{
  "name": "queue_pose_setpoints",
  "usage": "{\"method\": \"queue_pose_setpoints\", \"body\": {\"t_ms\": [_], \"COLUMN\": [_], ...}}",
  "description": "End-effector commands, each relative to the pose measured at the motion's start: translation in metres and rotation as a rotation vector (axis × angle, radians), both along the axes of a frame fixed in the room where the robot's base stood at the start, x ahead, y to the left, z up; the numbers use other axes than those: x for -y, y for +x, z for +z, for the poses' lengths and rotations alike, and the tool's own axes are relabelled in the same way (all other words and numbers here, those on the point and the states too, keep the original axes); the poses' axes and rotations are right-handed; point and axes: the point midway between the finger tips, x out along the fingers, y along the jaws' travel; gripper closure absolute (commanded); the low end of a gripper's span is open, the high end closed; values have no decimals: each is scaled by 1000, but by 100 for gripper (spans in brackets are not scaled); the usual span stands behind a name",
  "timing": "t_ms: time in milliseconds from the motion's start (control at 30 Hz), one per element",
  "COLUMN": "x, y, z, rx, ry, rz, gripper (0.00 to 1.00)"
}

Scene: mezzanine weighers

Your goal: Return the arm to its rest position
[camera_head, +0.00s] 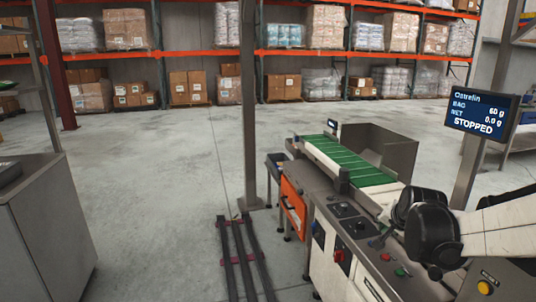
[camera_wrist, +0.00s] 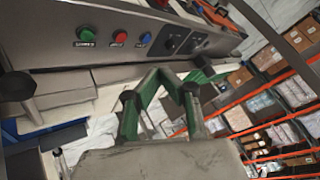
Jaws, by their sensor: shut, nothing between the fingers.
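My gripper (camera_wrist: 172,82) shows in the wrist view with green and black fingers above its grey body. It is shut and empty, tilted in front of the weigher's control panel (camera_wrist: 135,32). In the head view my white and black arm reaches in from the right edge, over the near end of the weigher (camera_head: 345,226). The gripper cannot be made out there.
The weigher has a green belt (camera_head: 345,160), a metal guard (camera_head: 385,148) and an orange box (camera_head: 292,205) on its side. A screen (camera_head: 481,116) reading STOPPED hangs from a post at right. Open floor (camera_head: 150,185) lies left, with floor rails (camera_head: 240,255) and a grey cabinet (camera_head: 45,235).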

Motion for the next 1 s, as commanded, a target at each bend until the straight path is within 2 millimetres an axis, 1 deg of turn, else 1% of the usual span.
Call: {"method": "queue_pose_setpoints", "body": {"t_ms": [33, 200, 267, 500, 733, 900, 1000], "x": [-11, -39, -48, -82, -108, -123, -129], "y": [-13, -53, -67, -128, -187, -231, -253], "z": [14, 44, 53, 82, 98, 103, 103], "rx": [-8, -33, -43, -76, -105, -127, -136], "ry": [-15, -71, -91, -168, -240, -295, -324], "rz": [26, 111, 141, 262, 377, 464, 509], "gripper": [100, 100, 100, 100, 100, 100, 100]}}
